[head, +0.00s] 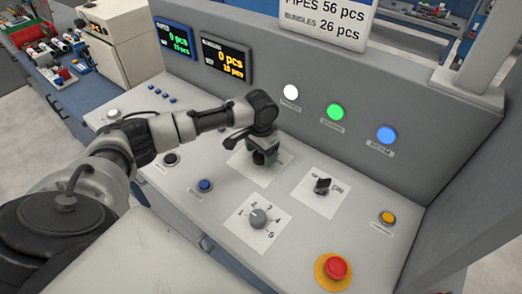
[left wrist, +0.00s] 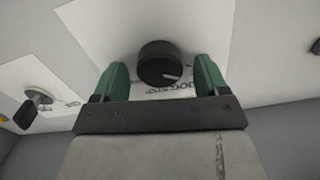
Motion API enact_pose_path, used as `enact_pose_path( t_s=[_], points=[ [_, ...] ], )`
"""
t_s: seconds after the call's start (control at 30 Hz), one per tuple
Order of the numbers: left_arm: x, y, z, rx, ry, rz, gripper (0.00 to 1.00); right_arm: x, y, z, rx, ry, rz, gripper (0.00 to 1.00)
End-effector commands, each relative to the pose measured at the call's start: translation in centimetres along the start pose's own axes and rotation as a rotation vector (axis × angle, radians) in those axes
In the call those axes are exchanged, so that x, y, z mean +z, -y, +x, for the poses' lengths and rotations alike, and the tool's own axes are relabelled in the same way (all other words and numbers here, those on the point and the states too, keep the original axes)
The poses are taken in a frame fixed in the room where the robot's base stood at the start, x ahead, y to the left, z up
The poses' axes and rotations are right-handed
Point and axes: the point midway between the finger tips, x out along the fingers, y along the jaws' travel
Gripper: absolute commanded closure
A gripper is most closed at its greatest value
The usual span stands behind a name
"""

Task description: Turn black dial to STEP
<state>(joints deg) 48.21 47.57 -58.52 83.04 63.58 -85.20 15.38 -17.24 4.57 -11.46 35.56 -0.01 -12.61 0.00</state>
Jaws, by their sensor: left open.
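The black dial (left wrist: 158,64) is a round knob with a pale pointer mark, set on a white label plate (head: 239,165). In the left wrist view the plate's lettering is partly hidden, and part of it looks like "JOG" and "STEP". My left gripper (head: 263,158) is over this plate in the head view and hides the dial there. In the left wrist view its two green fingers (left wrist: 158,85) are open, one on each side of the dial, with gaps to it. My right gripper is not in view.
A black key switch (head: 322,185) is to the right of my left gripper. A grey numbered knob (head: 258,217) is in front, with a blue button (head: 205,185) to its left. A red emergency button (head: 335,268) and a yellow button (head: 387,217) are further right.

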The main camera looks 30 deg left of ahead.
Motion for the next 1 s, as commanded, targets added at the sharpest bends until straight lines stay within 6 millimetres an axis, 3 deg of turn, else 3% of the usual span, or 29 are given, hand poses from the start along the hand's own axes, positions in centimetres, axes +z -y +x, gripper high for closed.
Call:
enact_pose_path(
  t_s=[0.2, 0.53, 1.0],
  points=[
    [0.0, 0.0, 0.0, 0.000, 0.000, 0.000, 0.26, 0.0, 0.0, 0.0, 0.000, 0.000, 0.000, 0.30],
    [0.0, 0.0, 0.0, 0.000, 0.000, 0.000, 0.75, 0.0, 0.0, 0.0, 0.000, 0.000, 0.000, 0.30],
    [0.0, -0.1, -0.4, 0.002, 0.001, 0.124, 0.75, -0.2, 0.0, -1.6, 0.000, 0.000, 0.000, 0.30]
  ],
)
